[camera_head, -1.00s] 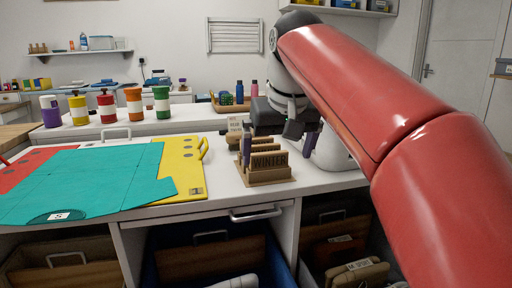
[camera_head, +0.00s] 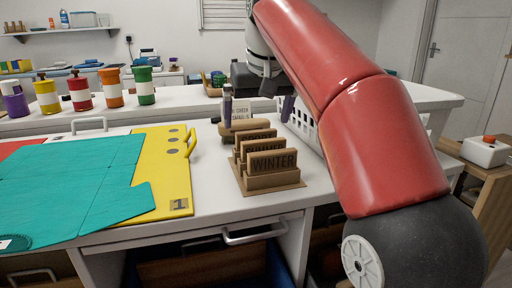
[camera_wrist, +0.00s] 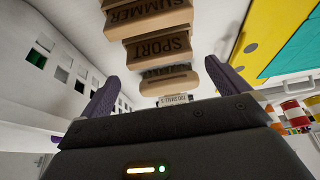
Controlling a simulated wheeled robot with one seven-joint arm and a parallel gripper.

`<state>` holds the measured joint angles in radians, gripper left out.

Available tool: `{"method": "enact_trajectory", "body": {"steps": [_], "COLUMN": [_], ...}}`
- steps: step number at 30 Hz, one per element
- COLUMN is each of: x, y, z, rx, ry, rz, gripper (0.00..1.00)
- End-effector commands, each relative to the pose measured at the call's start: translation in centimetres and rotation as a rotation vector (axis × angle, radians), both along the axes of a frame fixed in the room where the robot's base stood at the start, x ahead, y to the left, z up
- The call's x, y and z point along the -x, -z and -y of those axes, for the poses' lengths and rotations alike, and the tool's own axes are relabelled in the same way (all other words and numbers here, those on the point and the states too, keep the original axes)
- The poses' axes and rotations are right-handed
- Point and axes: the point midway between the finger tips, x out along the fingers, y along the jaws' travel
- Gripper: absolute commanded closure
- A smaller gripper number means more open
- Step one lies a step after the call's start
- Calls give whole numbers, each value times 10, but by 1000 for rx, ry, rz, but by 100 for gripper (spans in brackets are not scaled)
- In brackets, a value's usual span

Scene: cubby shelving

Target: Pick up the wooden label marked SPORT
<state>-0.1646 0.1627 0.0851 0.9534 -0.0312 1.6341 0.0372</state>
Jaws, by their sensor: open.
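The SPORT label (camera_head: 256,135) is a wooden plate with dark letters, standing behind the SUMMER label (camera_head: 262,146) and the WINTER label (camera_head: 273,162) in a wooden holder (camera_head: 275,182). In the wrist view the SPORT label (camera_wrist: 158,49) shows at the upper middle, below the SUMMER label (camera_wrist: 145,12). My gripper (camera_head: 257,113) is open and empty, with its purple fingers apart above and behind the holder. In the wrist view my gripper (camera_wrist: 161,75) has one finger on each side, and the SPORT label lies beyond the fingertips, between their lines.
A small white card (camera_head: 241,112) on a wooden stand is just behind the holder. A white slotted basket (camera_head: 301,121) stands right of it. A yellow folder (camera_head: 165,170) and teal sheet (camera_head: 75,180) lie left.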

Motion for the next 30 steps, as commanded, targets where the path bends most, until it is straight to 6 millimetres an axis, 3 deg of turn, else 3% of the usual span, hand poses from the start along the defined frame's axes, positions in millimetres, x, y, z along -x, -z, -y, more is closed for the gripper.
{"method": "enact_trajectory", "body": {"steps": [3, 7, 17, 26, 30], "x": [-2, -8, -11, -11, -11], "y": [24, 39, 44, 44, 44], "z": [0, -2, -2, -2, -2], "rx": [0, 0, 0, 0, -1], "ry": [1, 1, 1, 1, 1], "rz": [-2, -1, 0, 0, 1], "gripper": [0, 0, 0, 38, 41]}}
